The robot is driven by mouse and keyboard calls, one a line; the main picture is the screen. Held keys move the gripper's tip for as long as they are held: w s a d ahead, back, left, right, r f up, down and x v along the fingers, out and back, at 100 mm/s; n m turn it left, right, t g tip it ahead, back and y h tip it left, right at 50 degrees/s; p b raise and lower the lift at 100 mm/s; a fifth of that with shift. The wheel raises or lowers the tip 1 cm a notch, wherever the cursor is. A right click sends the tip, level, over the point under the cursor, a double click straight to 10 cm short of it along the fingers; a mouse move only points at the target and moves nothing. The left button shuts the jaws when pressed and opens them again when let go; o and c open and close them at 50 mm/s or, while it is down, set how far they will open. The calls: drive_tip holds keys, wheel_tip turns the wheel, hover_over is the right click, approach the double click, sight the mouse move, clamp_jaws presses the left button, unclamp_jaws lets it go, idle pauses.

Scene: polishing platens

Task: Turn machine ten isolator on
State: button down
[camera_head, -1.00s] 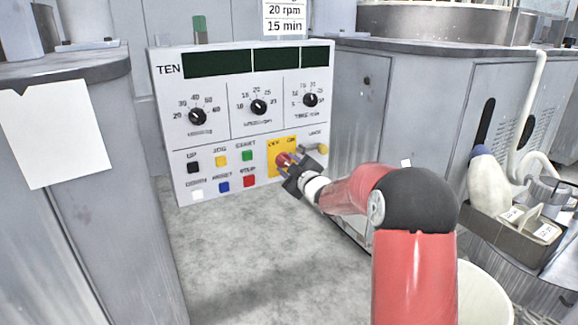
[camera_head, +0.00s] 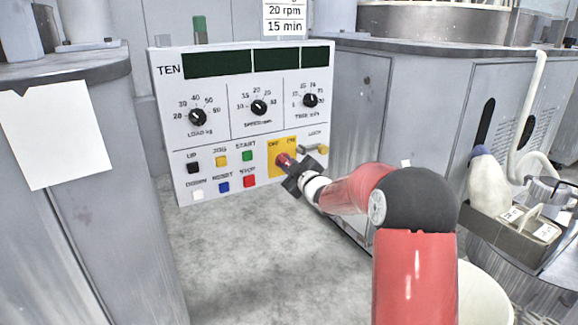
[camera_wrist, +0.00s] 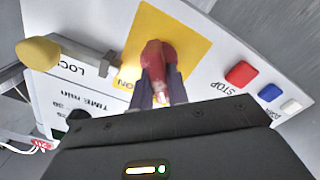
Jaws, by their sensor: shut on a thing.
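The machine panel marked TEN (camera_head: 168,120) stands upright ahead with its dark displays, three dials and coloured buttons. On its yellow plate, marked OFF and ON, is the red isolator handle (camera_head: 283,160). My gripper (camera_head: 289,168) is at this plate. In the wrist view, the red handle (camera_wrist: 153,52) sits between the two fingertips of my gripper (camera_wrist: 160,85), which are shut on it. The yellow plate (camera_wrist: 185,35) shows behind it, with ON readable near the fingers. The handle's exact angle is partly hidden by the gripper.
A lock lever with a yellow knob (camera_wrist: 38,53) is close beside the isolator. The STOP button (camera_wrist: 240,74) and other buttons are on its other side. Grey cabinets flank the panel. A tray with bottles (camera_head: 515,220) is at the right.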

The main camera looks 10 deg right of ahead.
drive_tip(key=m+p, duration=0.1)
drive_tip(key=m, duration=0.4)
drive_tip(key=shift+d+r, duration=0.1)
drive_tip(key=m+p, duration=0.2)
drive_tip(key=m, duration=0.1)
drive_tip(key=shift+d+m, duration=0.1)
drive_tip(key=shift+m, duration=0.3)
drive_tip(key=m+p, duration=0.2)
drive_tip(key=m, duration=0.3)
drive_tip(key=shift+w+d, duration=0.1)
drive_tip(key=shift+m+p, duration=0.7)
drive_tip(key=shift+m, duration=1)
drive_tip(key=shift+f, duration=0.2)
drive_tip(key=c, duration=1.4)
unclamp_jaws()
drive_tip(key=shift+o, duration=0.2)
